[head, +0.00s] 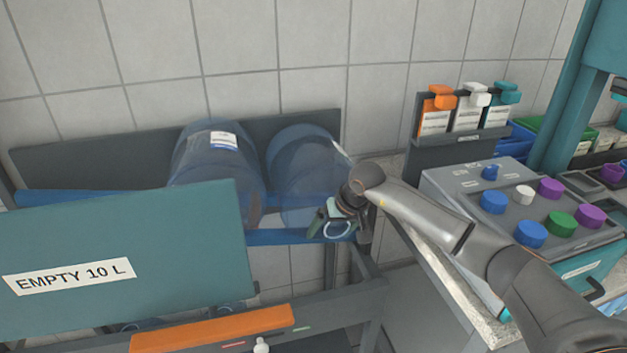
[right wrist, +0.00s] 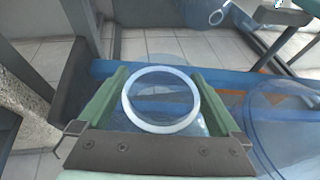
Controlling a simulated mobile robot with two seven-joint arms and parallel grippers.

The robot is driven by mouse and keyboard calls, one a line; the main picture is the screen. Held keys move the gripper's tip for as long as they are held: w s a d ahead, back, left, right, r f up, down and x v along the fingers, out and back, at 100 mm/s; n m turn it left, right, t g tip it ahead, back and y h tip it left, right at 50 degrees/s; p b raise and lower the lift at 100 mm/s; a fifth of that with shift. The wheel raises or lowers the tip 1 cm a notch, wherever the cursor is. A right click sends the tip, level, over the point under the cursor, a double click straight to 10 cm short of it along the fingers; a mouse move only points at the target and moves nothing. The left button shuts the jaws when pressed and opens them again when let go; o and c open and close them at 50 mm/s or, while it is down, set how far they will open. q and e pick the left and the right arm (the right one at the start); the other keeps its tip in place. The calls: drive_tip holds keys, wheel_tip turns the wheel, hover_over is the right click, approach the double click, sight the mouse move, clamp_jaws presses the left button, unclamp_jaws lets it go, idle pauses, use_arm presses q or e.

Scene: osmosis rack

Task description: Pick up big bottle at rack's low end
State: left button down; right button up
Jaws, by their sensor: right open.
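Two big clear-blue bottles lie side by side on the rack (head: 285,237). The right-hand bottle (head: 292,160) is at the rack's right end, where its front rail sits lower in the picture; the other bottle (head: 205,160) is left of it. My right gripper (head: 338,222) is at the front of the right-hand bottle. In the right wrist view its green fingers (right wrist: 160,100) are open, one on each side of a pale bottle-mouth ring (right wrist: 128,112). I cannot tell whether they touch it. My left gripper is not in view.
A teal "EMPTY 10 L" panel (head: 190,255) covers the rack's front left. An orange bar (head: 210,328) lies below it. Right of the rack stand a button console (head: 450,185) and a holder with label cards (head: 450,152). A tiled wall is behind.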

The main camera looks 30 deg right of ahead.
drive_tip(key=shift+c, duration=0.4)
clamp_jaws()
drive_tip(key=shift+w+r, duration=0.1)
idle(0.6)
